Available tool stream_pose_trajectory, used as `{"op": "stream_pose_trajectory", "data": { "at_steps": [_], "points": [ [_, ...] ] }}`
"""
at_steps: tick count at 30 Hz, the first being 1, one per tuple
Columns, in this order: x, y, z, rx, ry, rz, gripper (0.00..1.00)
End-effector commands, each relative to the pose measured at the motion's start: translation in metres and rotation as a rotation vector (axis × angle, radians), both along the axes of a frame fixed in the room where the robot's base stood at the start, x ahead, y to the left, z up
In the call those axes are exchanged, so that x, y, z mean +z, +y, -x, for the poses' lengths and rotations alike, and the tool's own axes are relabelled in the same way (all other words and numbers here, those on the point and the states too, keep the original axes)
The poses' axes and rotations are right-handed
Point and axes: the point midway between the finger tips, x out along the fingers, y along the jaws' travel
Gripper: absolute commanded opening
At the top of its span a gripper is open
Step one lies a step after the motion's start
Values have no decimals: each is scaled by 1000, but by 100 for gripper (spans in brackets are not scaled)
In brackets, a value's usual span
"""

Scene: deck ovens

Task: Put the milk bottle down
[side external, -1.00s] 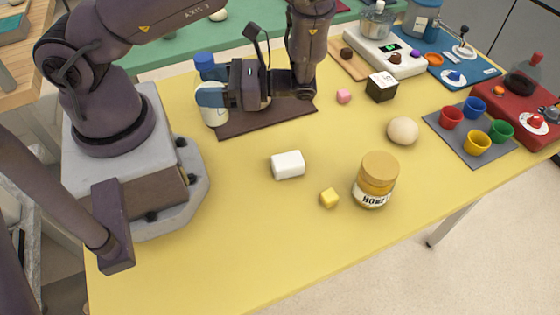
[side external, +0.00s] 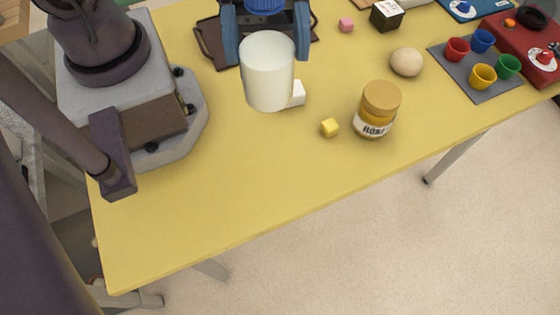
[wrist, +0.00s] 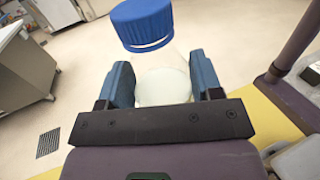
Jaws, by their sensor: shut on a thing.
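The milk bottle (side external: 267,80) is off-white with a blue cap (side external: 264,5). My gripper (side external: 267,45) is shut on it, with one blue finger on each side, and holds it near upright in the side external view. The bottle looks raised above the yellow table (side external: 230,200) and partly hides the white block (side external: 298,94). In the wrist view the bottle's blue cap (wrist: 142,22) and pale body (wrist: 163,84) show between my fingers (wrist: 162,85). The bottle's exact height above the table is hard to tell.
The table's front left area is clear.

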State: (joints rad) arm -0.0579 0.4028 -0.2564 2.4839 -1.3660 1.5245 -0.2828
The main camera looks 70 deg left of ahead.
Motion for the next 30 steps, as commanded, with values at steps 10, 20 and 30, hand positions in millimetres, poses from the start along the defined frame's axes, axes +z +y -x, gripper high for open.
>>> {"op": "stream_pose_trajectory", "data": {
  "at_steps": [10,20,30],
  "points": [
    [15,-9,-11,103,7,0,30],
    [-23,-9,-10,101,7,0,30],
    [-91,-10,-9,100,9,-1,30]
  ]
}}
